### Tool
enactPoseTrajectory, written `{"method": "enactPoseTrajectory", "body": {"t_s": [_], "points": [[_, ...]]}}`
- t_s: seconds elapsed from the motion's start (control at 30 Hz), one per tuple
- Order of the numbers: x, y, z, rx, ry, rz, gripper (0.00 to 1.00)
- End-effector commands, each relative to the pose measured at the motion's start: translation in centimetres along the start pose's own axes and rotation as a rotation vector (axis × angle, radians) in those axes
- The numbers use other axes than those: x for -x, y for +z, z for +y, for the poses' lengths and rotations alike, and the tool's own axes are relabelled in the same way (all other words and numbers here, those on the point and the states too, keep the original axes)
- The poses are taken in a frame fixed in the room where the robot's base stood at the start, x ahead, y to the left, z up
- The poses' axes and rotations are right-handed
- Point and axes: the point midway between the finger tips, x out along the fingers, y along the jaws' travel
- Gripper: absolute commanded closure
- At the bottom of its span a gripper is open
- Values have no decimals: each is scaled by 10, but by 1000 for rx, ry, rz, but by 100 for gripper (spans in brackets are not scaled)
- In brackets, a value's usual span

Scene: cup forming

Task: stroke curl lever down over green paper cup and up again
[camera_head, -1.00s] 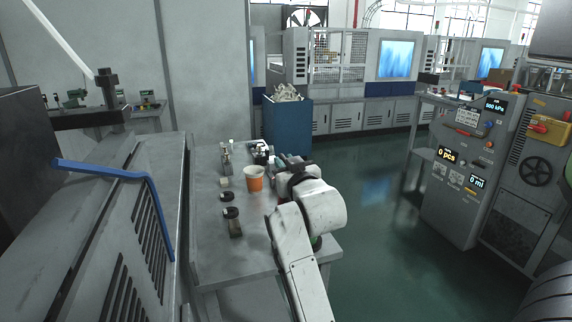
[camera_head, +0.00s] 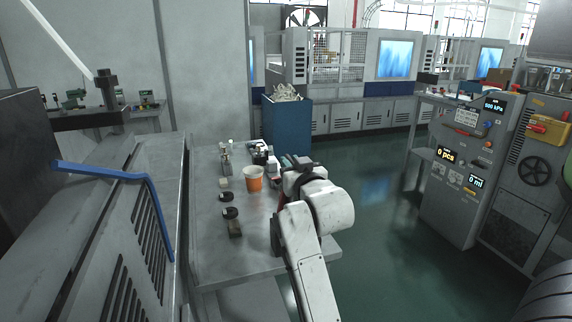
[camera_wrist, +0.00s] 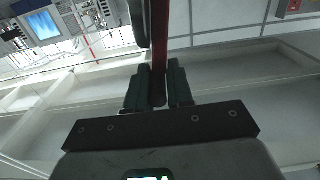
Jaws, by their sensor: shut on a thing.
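My gripper (camera_head: 290,163) is at the right edge of the bench in the head view, partly hidden by my own wrist. In the wrist view my gripper (camera_wrist: 158,88) has its two dark fingers closed on either side of a slim dark grip. A red bar, which I take for the curl lever (camera_wrist: 159,28), runs on from the grip to the top of the picture. I cannot make out the green paper cup in either view. The cup tooling near my gripper is hidden by my arm in the head view.
An orange cup with a pale rim (camera_head: 253,182) stands on the grey bench (camera_head: 262,245), left of my gripper. Dark-capped small parts (camera_head: 231,213) and other fittings stand nearby. A blue bin (camera_head: 287,126) is behind. A control cabinet (camera_head: 462,165) stands right, across open floor.

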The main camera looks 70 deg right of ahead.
Motion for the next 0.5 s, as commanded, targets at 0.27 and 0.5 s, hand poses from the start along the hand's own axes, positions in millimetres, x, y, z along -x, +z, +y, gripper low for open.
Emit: {"method": "enactPoseTrajectory", "body": {"t_s": [0.27,0.5], "points": [[1,12,40,-221,8,0,100],[1,33,73,-449,11,0,100]]}}
